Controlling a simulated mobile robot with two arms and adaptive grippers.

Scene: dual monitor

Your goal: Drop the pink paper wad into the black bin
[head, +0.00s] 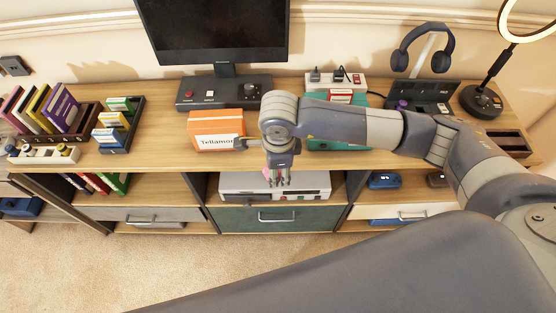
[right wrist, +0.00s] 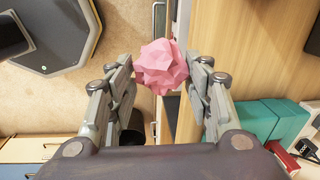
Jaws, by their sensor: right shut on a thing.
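The pink paper wad (right wrist: 161,67) is a crumpled ball held between the fingertips of my right gripper (right wrist: 161,80) in the right wrist view. In the head view my right gripper (head: 278,182) points down in front of the desk's front edge, and a little pink of the wad (head: 267,174) shows beside its fingers. A dark object (right wrist: 132,127), partly hidden behind a finger in the right wrist view, may be the black bin, but I cannot tell. No bin shows clearly in the head view. My left gripper is not in view.
The wooden desk (head: 160,152) carries a monitor (head: 215,28), an orange-white box (head: 217,130), books (head: 62,108), headphones (head: 423,45) and a ring lamp (head: 481,98). Below are a grey device (head: 240,183) and a green drawer (head: 275,218). Carpet (head: 120,270) in front looks clear.

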